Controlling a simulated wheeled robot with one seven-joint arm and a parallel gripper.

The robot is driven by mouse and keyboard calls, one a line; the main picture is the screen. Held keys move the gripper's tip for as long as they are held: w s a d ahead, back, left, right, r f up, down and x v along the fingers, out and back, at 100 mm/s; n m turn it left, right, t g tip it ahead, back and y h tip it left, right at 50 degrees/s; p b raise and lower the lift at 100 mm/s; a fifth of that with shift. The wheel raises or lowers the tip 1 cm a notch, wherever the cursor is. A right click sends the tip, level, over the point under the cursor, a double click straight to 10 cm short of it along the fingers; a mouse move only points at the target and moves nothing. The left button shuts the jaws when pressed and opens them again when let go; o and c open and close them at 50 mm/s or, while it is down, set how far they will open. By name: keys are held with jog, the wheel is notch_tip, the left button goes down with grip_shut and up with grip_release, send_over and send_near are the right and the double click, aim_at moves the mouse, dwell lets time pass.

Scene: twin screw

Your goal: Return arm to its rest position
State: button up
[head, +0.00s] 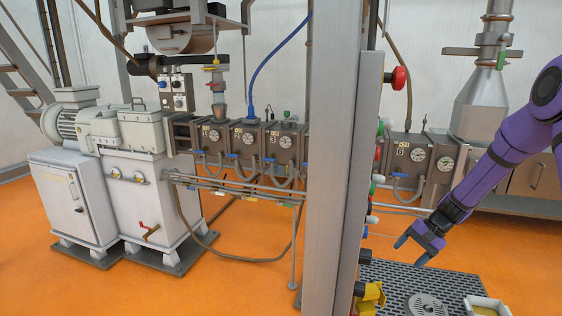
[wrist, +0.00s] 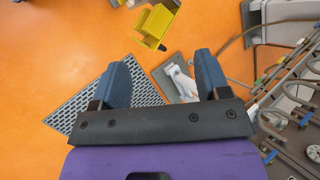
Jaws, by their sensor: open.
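My gripper (head: 415,250) is at the right of the head view, at the end of my purple arm (head: 500,155). It points down and to the left, above the dark grated platform. In the wrist view my gripper (wrist: 161,80) shows two blue fingers spread wide apart. Nothing is held between them. The orange floor and a white object on a grey plate show below and beyond the gap.
A tall grey post (head: 335,150) stands left of my gripper. The twin-screw machine (head: 250,145) with gauges runs behind it. A dark grated platform (head: 400,275) lies below, with a yellow item (head: 370,298) at its left. Orange floor is open at front left.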

jog(key=s+a+r+n+t+h, duration=0.15)
jog(key=s+r, duration=0.25)
jog(key=r, duration=0.4)
jog(key=s+a+r+n+h, duration=0.1)
jog(key=s+a+r, duration=0.3)
jog(key=r, duration=0.5)
jog(key=s+a+r+n+h, duration=0.1)
jog(key=s+r+n+h, duration=0.1)
jog(key=s+r, duration=0.45)
jog(key=s+r+n+t+h, duration=0.1)
jog(key=s+r, duration=0.3)
jog(key=s, duration=0.6)
jog(key=s+r+n+t+h, duration=0.1)
jog(key=s+r+t, duration=0.2)
jog(key=s, duration=0.7)
jog(key=shift+s+a+r, duration=0.15)
jog(key=shift+a+r, duration=0.3)
jog(key=shift+r, duration=0.85)
jog(key=shift+h, duration=0.25)
